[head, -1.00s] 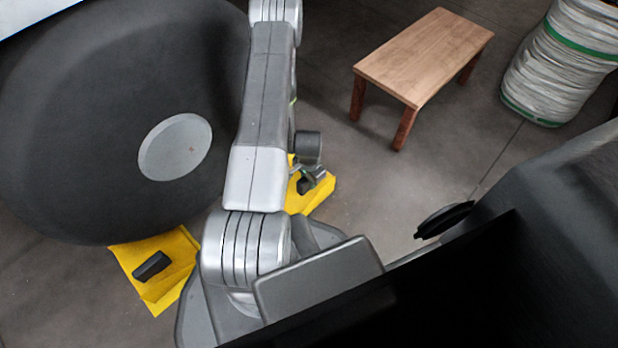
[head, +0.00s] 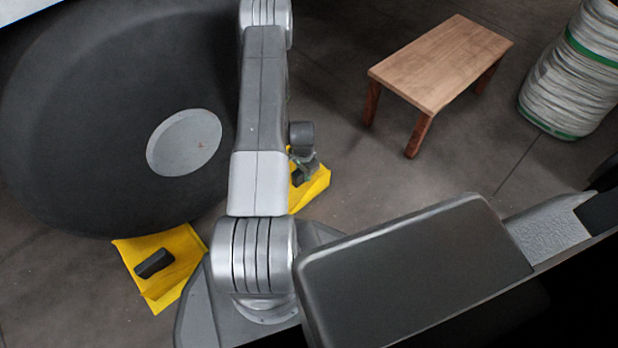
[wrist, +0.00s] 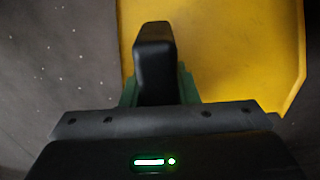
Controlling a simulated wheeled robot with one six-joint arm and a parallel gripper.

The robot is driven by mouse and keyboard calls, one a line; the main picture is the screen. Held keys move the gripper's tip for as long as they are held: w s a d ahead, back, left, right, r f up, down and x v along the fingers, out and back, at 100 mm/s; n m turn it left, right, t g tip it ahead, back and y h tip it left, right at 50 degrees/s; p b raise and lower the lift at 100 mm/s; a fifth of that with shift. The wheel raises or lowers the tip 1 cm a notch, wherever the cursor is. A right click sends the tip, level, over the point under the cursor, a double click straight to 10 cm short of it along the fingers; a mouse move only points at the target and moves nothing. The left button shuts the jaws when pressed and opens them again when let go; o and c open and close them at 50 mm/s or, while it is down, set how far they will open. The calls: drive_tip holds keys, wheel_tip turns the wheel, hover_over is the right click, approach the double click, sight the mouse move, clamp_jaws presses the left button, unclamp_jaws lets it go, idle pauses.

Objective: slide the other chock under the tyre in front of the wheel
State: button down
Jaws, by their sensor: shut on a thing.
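The big dark tyre (head: 75,110) with a pale hub disc (head: 184,143) fills the left of the head view. One yellow chock (head: 184,249) with a black handle lies on the floor at the tyre's lower edge. The other yellow chock (head: 317,188) is at the tyre's right side, partly hidden by my arm. My gripper (head: 299,179) is at this second chock and shut on its black handle. In the wrist view the handle (wrist: 154,55) stands between the green fingers (wrist: 158,91), over the yellow chock body (wrist: 235,60). Whether this chock touches the tyre is hidden.
A wooden bench (head: 440,62) stands at the upper right. A white roll with green bands (head: 580,75) stands at the far right. The grey floor (head: 400,180) between the right chock and the bench is clear.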

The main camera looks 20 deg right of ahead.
drive_tip(key=shift+w+a, duration=0.4)
drive_tip(key=shift+w, duration=0.6)
drive_tip(key=shift+w+a, duration=0.45)
drive_tip(key=shift+w, duration=0.55)
drive_tip(key=shift+w+a, duration=0.4)
drive_tip(key=shift+w, duration=0.6)
drive_tip(key=shift+s+a+f, duration=0.2)
drive_tip(key=shift+s+a, duration=0.05)
drive_tip(key=shift+a, duration=0.45)
drive_tip(key=shift+f, duration=0.3)
drive_tip(key=c, duration=1)
unclamp_jaws()
drive_tip(key=shift+c, duration=0.2)
drive_tip(key=shift+s+f, duration=0.1)
wheel_tip(320, 180, up, 14)
drive_tip(key=p, duration=0.5)
